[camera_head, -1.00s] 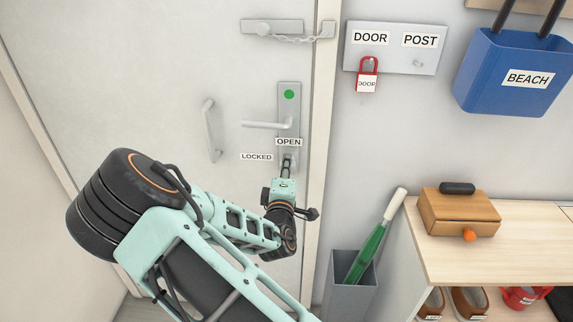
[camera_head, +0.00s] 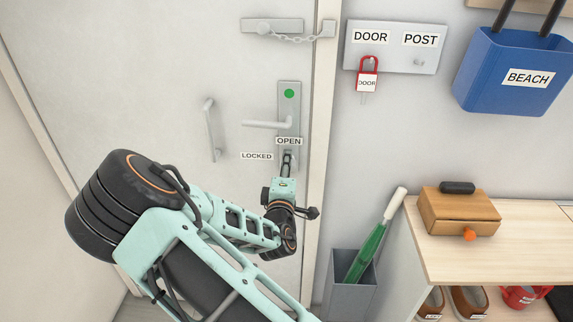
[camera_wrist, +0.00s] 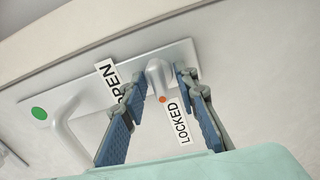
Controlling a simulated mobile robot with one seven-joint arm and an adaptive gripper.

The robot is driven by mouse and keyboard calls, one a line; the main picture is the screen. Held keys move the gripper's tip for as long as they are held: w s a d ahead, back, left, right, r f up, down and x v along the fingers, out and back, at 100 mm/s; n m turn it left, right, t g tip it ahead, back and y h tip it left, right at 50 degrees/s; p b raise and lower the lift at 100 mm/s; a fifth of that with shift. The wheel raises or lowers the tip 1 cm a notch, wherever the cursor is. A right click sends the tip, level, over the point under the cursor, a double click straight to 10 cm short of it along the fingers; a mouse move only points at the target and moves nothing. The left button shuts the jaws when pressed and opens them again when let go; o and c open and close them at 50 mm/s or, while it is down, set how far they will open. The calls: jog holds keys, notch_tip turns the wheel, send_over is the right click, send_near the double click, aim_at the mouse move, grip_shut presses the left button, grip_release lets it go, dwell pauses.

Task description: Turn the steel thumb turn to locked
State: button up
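The steel thumb turn (camera_wrist: 158,75) sits on the long steel lock plate (camera_head: 289,107) of the white door. In the wrist view it stands between the two blue-padded fingers of my gripper (camera_wrist: 160,80), with a gap visible on each side. A small red-orange dot shows by its lower end. The OPEN label (camera_head: 289,141) is above it in the head view, and the LOCKED label (camera_head: 256,156) is to its left. Both labels also show in the wrist view. In the head view my gripper (camera_head: 287,160) largely hides the turn. A green dot (camera_head: 289,93) marks the plate's top.
The lever handle (camera_head: 265,124) is just above the turn. A door chain (camera_head: 293,38) hangs across at the top, and a pull handle (camera_head: 212,130) is to the left. A grey bin (camera_head: 351,285) and a wooden bench (camera_head: 480,260) stand right of the door.

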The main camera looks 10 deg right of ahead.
jog(key=v, duration=1.2)
jog(key=shift+w+a+f, duration=0.1)
jog(key=shift+w, duration=0.05)
